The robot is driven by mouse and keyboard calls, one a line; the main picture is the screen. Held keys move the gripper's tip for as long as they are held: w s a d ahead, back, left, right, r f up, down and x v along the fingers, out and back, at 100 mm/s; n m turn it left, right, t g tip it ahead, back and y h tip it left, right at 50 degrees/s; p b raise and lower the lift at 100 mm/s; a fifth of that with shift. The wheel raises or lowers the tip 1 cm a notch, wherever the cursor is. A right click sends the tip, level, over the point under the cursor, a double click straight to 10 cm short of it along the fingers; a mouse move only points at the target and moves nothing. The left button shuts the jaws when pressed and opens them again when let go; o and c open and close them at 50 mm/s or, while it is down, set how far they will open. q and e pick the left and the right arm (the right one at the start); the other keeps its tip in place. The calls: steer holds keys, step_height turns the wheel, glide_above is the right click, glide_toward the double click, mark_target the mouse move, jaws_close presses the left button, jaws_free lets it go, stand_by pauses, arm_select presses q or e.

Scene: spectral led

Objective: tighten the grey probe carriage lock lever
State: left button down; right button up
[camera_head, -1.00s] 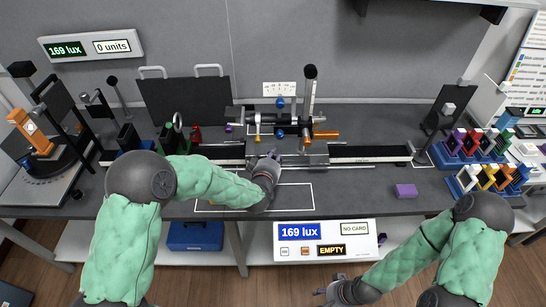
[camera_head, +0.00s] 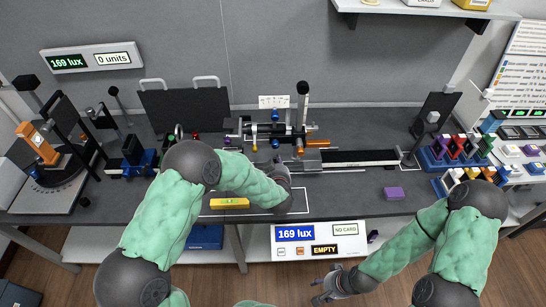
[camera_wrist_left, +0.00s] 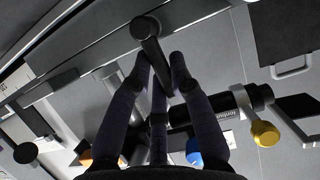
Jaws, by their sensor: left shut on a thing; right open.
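The probe carriage (camera_head: 278,130) stands on the rail at the middle of the bench, with an orange-handled and a blue-knobbed part on it. My left gripper (camera_head: 280,172) is just in front of the carriage, its fingertips mostly hidden behind its own wrist in the head view. In the left wrist view, my left gripper (camera_wrist_left: 162,75) is shut on the dark grey lock lever (camera_wrist_left: 147,35), whose round end shows beyond the fingertips. My right gripper (camera_head: 322,292) is open and empty, low in front of the bench.
A yellow block (camera_head: 230,203) and a purple block (camera_head: 394,193) lie on the bench. The lux display (camera_head: 315,239) hangs at the front edge. Racks of coloured holders (camera_head: 465,150) stand at the right. The tall black-topped post (camera_head: 303,105) rises behind the carriage.

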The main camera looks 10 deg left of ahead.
arm_select(q)
steer(key=shift+w+d+f+m+y+p, duration=0.15)
steer(key=shift+d+m+y+p, duration=0.25)
steer(key=shift+m+y+p, duration=0.3)
steer(key=shift+w+d+f+m+y+p, duration=0.1)
steer(key=shift+d+f+m+y+p, duration=0.1)
steer(key=shift+d+m+y+p, duration=0.5)
steer(key=shift+w+d+f+m+y+p, duration=0.15)
steer(key=shift+m+y+p, duration=0.25)
steer(key=shift+m, duration=0.6)
steer(key=c, duration=1.4)
jaws_free()
steer(key=shift+d+f, duration=0.1)
steer(key=v, duration=1.2)
